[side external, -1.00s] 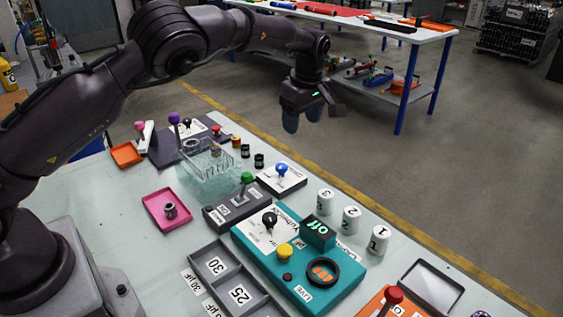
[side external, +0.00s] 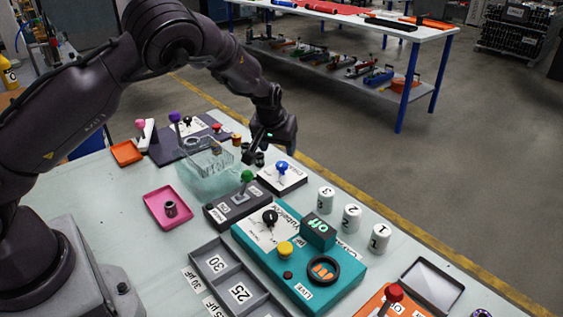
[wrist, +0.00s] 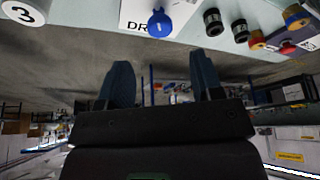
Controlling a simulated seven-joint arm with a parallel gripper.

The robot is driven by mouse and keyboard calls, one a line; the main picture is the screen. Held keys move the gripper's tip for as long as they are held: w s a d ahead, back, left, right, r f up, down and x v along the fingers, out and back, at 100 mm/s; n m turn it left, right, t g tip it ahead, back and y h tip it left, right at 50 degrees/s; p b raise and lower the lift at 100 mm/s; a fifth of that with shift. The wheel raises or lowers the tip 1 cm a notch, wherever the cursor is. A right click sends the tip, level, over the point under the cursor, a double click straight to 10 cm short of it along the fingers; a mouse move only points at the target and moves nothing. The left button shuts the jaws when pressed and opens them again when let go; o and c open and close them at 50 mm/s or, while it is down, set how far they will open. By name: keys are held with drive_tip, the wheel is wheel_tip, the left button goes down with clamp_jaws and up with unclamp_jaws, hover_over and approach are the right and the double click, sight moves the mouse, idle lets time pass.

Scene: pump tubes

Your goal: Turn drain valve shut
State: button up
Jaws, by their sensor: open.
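The drain valve is a blue knob (side external: 281,167) on a white plate (side external: 291,180) with a dark base. In the wrist view the blue knob (wrist: 160,23) shows at the top, on a white label of which "DR" is readable. My gripper (side external: 250,156) hangs just behind and left of the valve in the side view, above the table's far edge. In the wrist view my gripper (wrist: 163,75) is open, with its two fingers apart and nothing between them. The knob lies beyond the fingertips, and no contact shows.
A green-handled lever (side external: 246,176) stands left of the valve. Small dark cylinders (wrist: 213,22) sit beside it. A clear tank (side external: 208,158) is farther left. White numbered cylinders (side external: 325,200) and a teal control box (side external: 300,262) stand to the right.

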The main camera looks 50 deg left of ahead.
sight(282, 163)
drive_tip(key=x, duration=0.7)
drive_tip(key=shift+w+f, duration=0.1)
drive_tip(key=shift+f, duration=0.25)
drive_tip(key=c, duration=0.9)
drive_tip(key=shift+n+g+y, duration=0.4)
drive_tip(key=shift+n+y, duration=0.1)
drive_tip(key=shift+n, duration=1)
drive_tip(key=o, duration=0.9)
